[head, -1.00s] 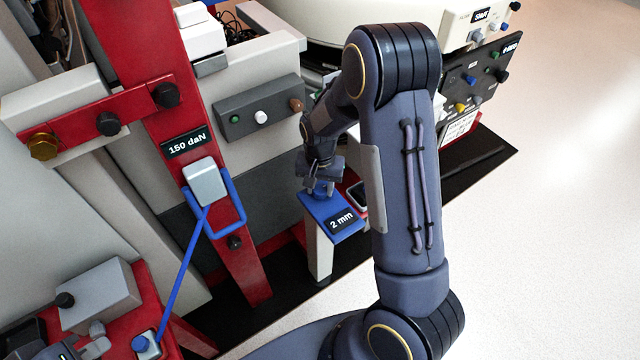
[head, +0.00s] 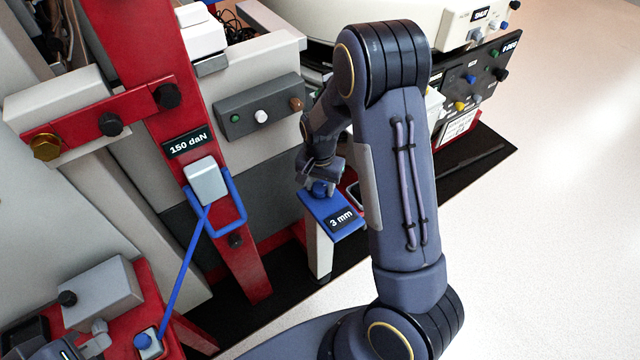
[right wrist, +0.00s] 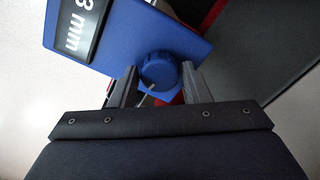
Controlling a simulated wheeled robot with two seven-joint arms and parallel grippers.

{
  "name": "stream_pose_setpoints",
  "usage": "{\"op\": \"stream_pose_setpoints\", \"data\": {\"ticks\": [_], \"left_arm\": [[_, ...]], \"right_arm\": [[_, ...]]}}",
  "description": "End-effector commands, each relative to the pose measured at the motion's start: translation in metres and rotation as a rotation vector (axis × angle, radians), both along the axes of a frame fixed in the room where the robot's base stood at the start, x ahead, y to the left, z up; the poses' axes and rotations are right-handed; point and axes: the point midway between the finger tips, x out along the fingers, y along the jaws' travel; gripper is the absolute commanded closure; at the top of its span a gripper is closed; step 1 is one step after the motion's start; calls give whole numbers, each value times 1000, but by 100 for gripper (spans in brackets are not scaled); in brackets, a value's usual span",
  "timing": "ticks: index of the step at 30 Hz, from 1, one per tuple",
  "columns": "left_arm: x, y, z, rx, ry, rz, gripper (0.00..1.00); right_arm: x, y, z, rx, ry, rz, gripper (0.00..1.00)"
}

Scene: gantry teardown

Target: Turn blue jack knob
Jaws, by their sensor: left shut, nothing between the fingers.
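The blue jack (head: 318,206) stands upright with a label reading 3 mm. Its round blue knob (right wrist: 158,70) is on top, with a pale pointer mark. My right gripper (head: 322,186) comes from above, its two fingers on opposite sides of the knob. In the right wrist view my right gripper (right wrist: 158,82) appears closed on the knob, the fingers close against its sides. In the head view the fingers partly hide the knob. I cannot make out my left gripper in the head view.
A red post (head: 173,115) with a 150 daN label and a blue lever (head: 186,270) stands left of the jack. A grey button box (head: 260,105) is behind it. A black knob panel (head: 480,78) is at the back right. Open floor (head: 560,220) lies at the right.

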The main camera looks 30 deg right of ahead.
Motion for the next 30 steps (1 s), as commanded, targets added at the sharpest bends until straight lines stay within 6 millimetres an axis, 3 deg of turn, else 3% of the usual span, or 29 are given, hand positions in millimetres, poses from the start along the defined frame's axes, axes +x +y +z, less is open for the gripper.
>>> {"op": "stream_pose_setpoints", "data": {"ticks": [3,13,24,30], "left_arm": [[0,0,0,0,0,0,100],[0,0,1,0,0,0,100],[0,0,12,0,0,0,100],[0,0,14,0,0,0,100]], "right_arm": [[0,0,0,0,0,0,41],[0,0,4,1,-1,1,41],[1,0,62,0,-4,0,41],[0,0,77,0,0,1,41]]}}
